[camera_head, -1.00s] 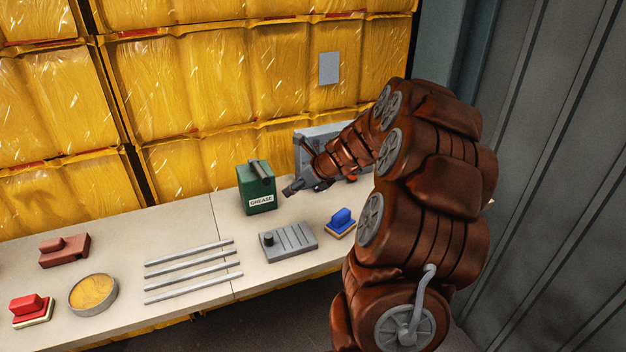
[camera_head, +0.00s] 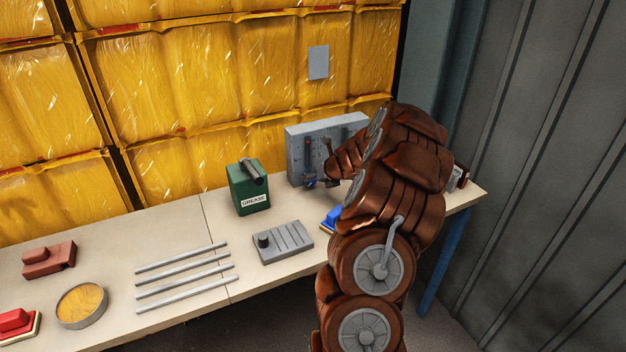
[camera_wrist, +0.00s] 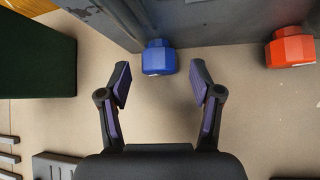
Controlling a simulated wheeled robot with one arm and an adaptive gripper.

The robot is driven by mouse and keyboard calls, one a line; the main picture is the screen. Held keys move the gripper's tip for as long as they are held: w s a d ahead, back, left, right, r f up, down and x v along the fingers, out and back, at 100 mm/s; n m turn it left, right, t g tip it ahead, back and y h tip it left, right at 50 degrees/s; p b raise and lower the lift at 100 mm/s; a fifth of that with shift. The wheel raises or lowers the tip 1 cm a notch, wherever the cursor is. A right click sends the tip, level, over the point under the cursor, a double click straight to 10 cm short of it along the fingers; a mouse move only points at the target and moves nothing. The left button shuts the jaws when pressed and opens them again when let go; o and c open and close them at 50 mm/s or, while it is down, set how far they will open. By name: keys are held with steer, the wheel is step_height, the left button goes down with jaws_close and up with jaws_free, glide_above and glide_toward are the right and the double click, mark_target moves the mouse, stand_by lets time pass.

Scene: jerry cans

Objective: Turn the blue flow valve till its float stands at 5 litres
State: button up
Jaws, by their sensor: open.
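The grey flow panel (camera_head: 297,160) stands upright at the back of the bench, partly hidden behind my arm. The blue flow valve (camera_head: 310,183) is low on its front, below an upright gauge strip (camera_head: 307,152). The float's level is too small to read. In the wrist view the blue valve (camera_wrist: 158,57) is a faceted knob, just beyond and between my fingertips. My gripper (camera_wrist: 161,76) is open and empty, with a finger on each side of the knob's line and apart from it. An orange-red valve knob (camera_wrist: 291,47) is farther right.
A green grease can (camera_head: 249,190) stands left of the panel, with a grey ridged block (camera_head: 284,243) in front. A blue-handled block (camera_head: 331,218) is partly behind my arm. Several metal rods (camera_head: 184,272) lie left. Bare bench lies before the valves.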

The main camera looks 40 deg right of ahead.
steer(key=shift+w+f, duration=0.45)
steer(key=shift+w, duration=0.05)
steer(key=c, duration=1.1)
